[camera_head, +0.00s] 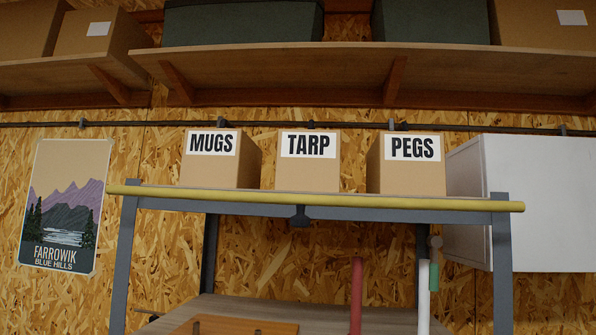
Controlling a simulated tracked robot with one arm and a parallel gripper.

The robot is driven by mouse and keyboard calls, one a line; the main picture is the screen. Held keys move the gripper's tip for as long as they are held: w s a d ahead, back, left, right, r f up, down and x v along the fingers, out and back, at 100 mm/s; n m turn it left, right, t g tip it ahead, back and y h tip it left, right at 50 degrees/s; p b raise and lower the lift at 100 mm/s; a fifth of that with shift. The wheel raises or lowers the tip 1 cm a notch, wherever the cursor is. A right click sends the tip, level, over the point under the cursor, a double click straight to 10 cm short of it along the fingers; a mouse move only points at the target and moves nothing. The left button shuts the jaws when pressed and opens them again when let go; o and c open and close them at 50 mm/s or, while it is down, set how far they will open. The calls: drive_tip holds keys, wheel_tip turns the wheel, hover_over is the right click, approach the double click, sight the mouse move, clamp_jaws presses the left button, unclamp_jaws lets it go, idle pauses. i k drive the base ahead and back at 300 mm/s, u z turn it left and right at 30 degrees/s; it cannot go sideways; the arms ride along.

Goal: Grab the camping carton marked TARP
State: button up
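The carton marked TARP (308,174) is a tan box with a white label and black letters. It stands upright on the raised shelf (340,199), in the middle of a row of three. The carton marked MUGS (211,173) stands to its left and the carton marked PEGS (408,177) to its right, each with a gap between. My gripper does not show in this view.
A yellow bar (450,204) runs along the shelf's front edge. A wooden shelf (350,68) with boxes overhangs above. A white cabinet (510,200) is at right, a poster (63,205) at left. A red post (356,295) and a white post (423,297) rise below.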

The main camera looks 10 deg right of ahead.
sight(308, 159)
drive_tip(key=i, duration=0.85)
